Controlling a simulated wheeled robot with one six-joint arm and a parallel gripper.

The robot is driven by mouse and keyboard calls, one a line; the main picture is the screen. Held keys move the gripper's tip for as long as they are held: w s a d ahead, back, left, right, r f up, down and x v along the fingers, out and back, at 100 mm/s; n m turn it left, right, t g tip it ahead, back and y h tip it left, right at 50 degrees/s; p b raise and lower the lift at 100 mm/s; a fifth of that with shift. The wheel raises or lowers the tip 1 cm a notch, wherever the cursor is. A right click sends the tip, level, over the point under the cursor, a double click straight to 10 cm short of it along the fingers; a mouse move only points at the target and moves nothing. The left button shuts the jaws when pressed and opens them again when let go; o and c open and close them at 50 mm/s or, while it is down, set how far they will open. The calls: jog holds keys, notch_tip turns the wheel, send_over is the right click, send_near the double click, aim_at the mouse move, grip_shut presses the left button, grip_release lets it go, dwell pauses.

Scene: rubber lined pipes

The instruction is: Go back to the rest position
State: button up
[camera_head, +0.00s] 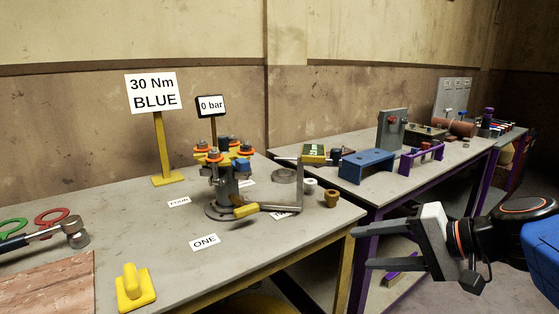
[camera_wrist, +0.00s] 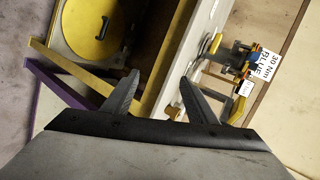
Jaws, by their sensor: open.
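My gripper (camera_head: 378,246) is at the right of the head view, in front of the gap between the two tables. Its two grey fingers are apart and nothing is between them. In the wrist view the open fingers (camera_wrist: 160,95) point toward the edge of the near table, with empty space between them. My arm comes in from the right edge of the head view.
The near table (camera_head: 130,235) holds a flanged pipe assembly (camera_head: 228,178), a yellow block with a handle (camera_head: 134,288), a hammer-like tool (camera_head: 72,233) and a "30 Nm BLUE" sign (camera_head: 152,92). A second table (camera_head: 385,185) carries a blue block (camera_head: 369,164) and other fixtures. Floor shows at the lower right.

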jog(key=s+d+f+n+g+h, duration=0.3)
jog(key=s+f+h, duration=0.2)
jog(key=s+f, duration=0.3)
jog(key=d+f+n+h, duration=0.3)
jog(key=d+f+h, duration=0.1)
jog(key=d, duration=0.2)
jog(key=shift+s+d+n, duration=0.15)
jog(key=shift+d+n, duration=0.15)
